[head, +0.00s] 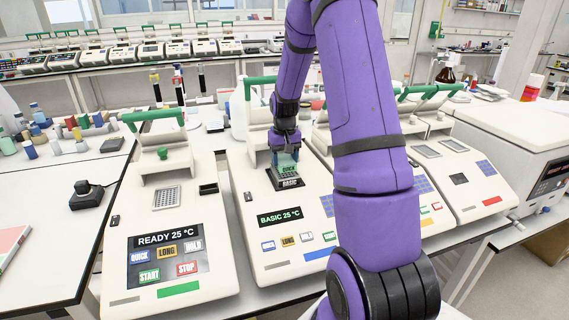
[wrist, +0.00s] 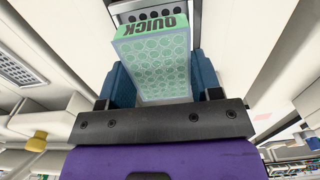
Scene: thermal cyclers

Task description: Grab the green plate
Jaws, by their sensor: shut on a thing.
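The green plate (wrist: 152,66) is a small pale green block with rows of round wells and the word QUICK on its edge. In the wrist view it sits between the two blue fingers of my gripper (wrist: 160,85), which are shut on it. In the head view my gripper (head: 285,157) points down over the middle cycler marked BASIC 25 °C (head: 279,217), with the green plate (head: 289,169) at its tips.
A cycler marked READY 25 °C (head: 168,242) stands at the left, its lid raised and its well block (head: 166,196) bare. More cyclers (head: 471,174) stand at the right. A black joystick box (head: 88,194) and several coloured tubes (head: 40,122) are on the left bench.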

